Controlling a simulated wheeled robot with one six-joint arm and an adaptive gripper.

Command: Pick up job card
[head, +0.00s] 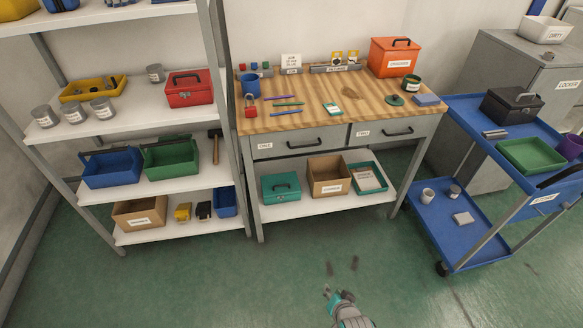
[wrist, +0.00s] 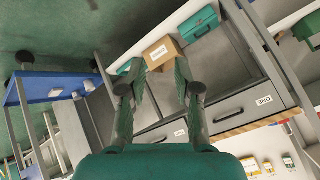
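A small white card with green on it (head: 332,108) lies flat on the wooden workbench top (head: 355,95), near its middle; it looks like the job card, but its print is too small to read. I cannot make it out in the wrist view. My gripper (head: 335,296) is low in front of the bench, over the green floor, well apart from the card. In the wrist view my gripper (wrist: 157,74) has its two fingers spread with nothing between them. A teal tray (head: 384,184) with a whitish sheet or booklet stands on the bench's lower shelf.
Pens (head: 288,104), a red padlock (head: 251,110), a blue cup (head: 250,86) and an orange box (head: 394,57) are on the bench. Shelving (head: 227,120) stands left, a blue trolley (head: 465,235) right. The floor before the bench is clear.

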